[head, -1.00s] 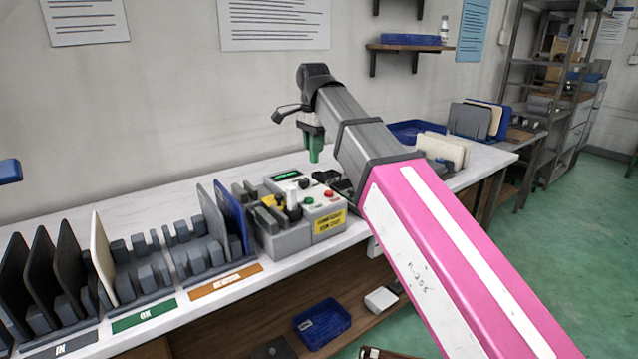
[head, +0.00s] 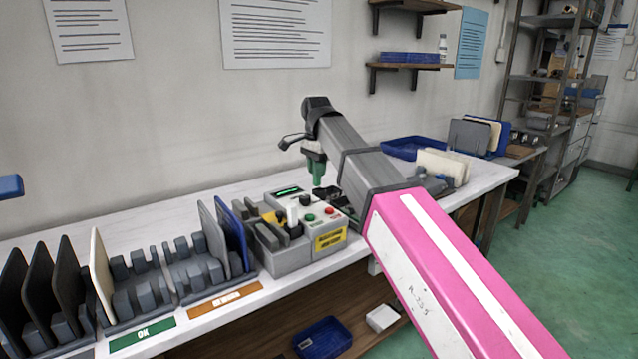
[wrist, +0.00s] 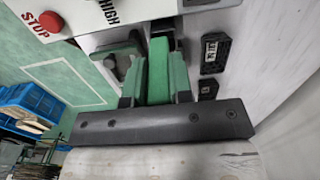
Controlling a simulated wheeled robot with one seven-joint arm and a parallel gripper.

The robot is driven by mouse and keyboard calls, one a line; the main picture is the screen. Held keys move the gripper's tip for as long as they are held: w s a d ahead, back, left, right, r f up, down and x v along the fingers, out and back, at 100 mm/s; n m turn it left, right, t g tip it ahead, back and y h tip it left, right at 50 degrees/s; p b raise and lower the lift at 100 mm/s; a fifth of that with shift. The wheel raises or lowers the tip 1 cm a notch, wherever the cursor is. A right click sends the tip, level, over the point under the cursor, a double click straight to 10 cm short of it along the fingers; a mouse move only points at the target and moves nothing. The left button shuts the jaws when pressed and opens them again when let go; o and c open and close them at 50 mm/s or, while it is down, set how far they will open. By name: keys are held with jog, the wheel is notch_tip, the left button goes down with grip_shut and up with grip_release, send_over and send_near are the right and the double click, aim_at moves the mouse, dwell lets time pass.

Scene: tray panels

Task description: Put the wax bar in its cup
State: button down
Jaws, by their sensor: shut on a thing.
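My gripper (wrist: 157,90) has two dull green fingers. It is shut on a brighter green bar (wrist: 158,65), which I take to be the wax bar, upright between the fingertips in the wrist view. In the head view the green gripper end (head: 317,170) hangs above the back right of the grey control box (head: 290,255). The held bar cannot be told from the fingers there. I cannot make out which thing is the bar's cup.
The box carries a red STOP button (wrist: 50,21), a white post (head: 292,213) and a yellow part (head: 272,218). Racks with upright panels (head: 100,265) stand left along the bench. A blue tray (head: 412,148) and cream panels (head: 442,165) lie to the right. The bench behind the box is clear.

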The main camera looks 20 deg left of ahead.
aim_at(319, 182)
jog(key=shift+w+d+f, duration=0.2)
jog(key=shift+w+f, duration=0.15)
jog(key=shift+w, duration=0.2)
jog(key=shift+f, duration=2)
jog(key=shift+f, duration=0.1)
jog(key=c, duration=1)
grip_release()
notch_tip(319, 182, up, 12)
jog(key=shift+r, duration=0.15)
